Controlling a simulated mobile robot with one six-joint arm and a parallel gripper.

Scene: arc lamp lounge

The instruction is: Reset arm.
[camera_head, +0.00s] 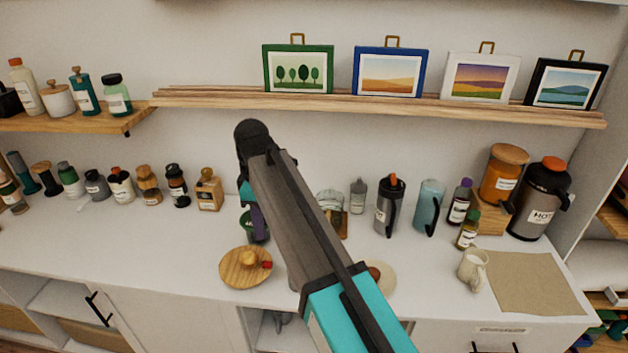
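My arm rises from the bottom edge of the head view, right of centre, with a teal section and a long dark grey link. It reaches up and left to a rounded black joint below the picture ledge (400,103). Beyond that joint, a small teal part and a dark purple part show at the link's left side, above the white counter (130,240). My gripper's fingers cannot be made out there, so I cannot tell whether they are open or shut, or whether they hold anything.
A round wooden plate (232,272) with small items lies left of the link. A grey tumbler (388,212), a blue pitcher (428,205), a cream mug (473,268) and a hot-drink jug (540,205) stand to the right. Several jars line the counter's left back. The front left counter is clear.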

